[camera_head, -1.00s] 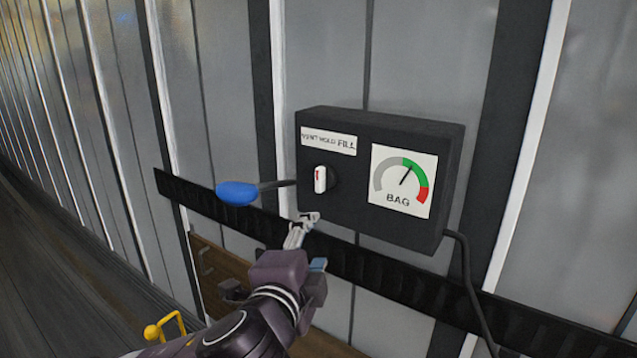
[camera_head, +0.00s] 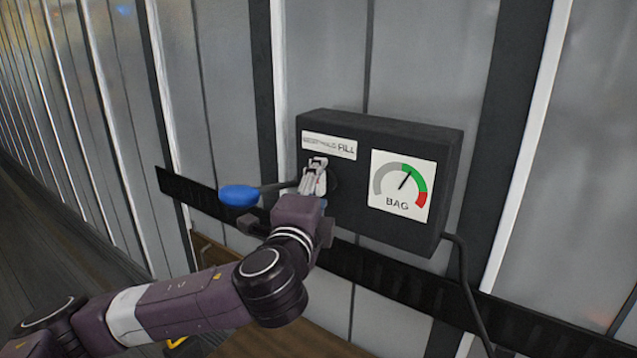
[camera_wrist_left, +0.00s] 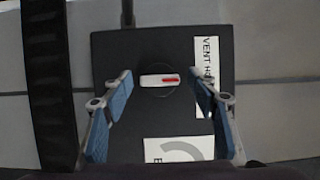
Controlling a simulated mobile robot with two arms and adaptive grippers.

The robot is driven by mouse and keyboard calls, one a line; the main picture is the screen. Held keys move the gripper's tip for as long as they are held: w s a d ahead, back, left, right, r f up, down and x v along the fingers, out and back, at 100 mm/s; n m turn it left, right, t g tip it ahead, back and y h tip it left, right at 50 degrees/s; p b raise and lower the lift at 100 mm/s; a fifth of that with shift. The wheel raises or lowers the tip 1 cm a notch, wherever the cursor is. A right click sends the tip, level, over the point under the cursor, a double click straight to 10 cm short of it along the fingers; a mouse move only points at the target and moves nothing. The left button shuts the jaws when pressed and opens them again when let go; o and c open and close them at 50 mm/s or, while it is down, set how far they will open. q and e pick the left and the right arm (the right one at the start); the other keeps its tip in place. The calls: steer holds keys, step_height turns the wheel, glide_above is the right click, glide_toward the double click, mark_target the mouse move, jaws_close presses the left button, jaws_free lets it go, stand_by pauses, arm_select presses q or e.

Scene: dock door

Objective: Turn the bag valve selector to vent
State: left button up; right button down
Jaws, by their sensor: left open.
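The black valve box (camera_head: 340,222) is fixed to the wall, with a label strip (camera_head: 330,145) reading VENT, HOLD, FILL and a BAG gauge (camera_head: 402,186). The gauge needle points up and slightly right, at the green. My left gripper (camera_head: 316,166) is in front of the selector knob and largely hides it in the head view. In the left wrist view the white selector knob (camera_wrist_left: 160,80) with a red mark lies between the open blue-padded fingers (camera_wrist_left: 162,92), with a gap on both sides. My right gripper is not in view.
A blue paddle (camera_head: 239,195) on a dark rod sticks out left of the box. A dark horizontal rail (camera_head: 400,272) runs along the ribbed wall below it. A black cable (camera_head: 468,290) hangs from the box's right side.

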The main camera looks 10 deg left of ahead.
arm_select(q)
steer(key=shift+w, duration=0.1)
steer(key=c, duration=1.2)
steer(key=shift+o, duration=0.2)
steer(key=n+p, duration=0.1)
steer(key=n+g+p, duration=0.1)
steer(key=n, duration=0.1)
steer(key=n+g+p, duration=0.1)
steer(key=p, duration=0.1)
steer(key=shift+r+h, duration=0.25)
steer(key=shift+h, duration=0.05)
steer(key=n+g+p, duration=0.1)
steer(key=n+p, duration=0.1)
steer(key=p, duration=0.1)
steer(key=shift+n+h, duration=0.3)
steer(key=shift+h, duration=0.1)
steer(key=shift+n+g+p, duration=0.3)
steer(key=shift+n+p, duration=0.4)
steer(key=shift+p, duration=0.2)
steer(key=shift+f+h, duration=0.1)
steer(key=shift+h, duration=0.2)
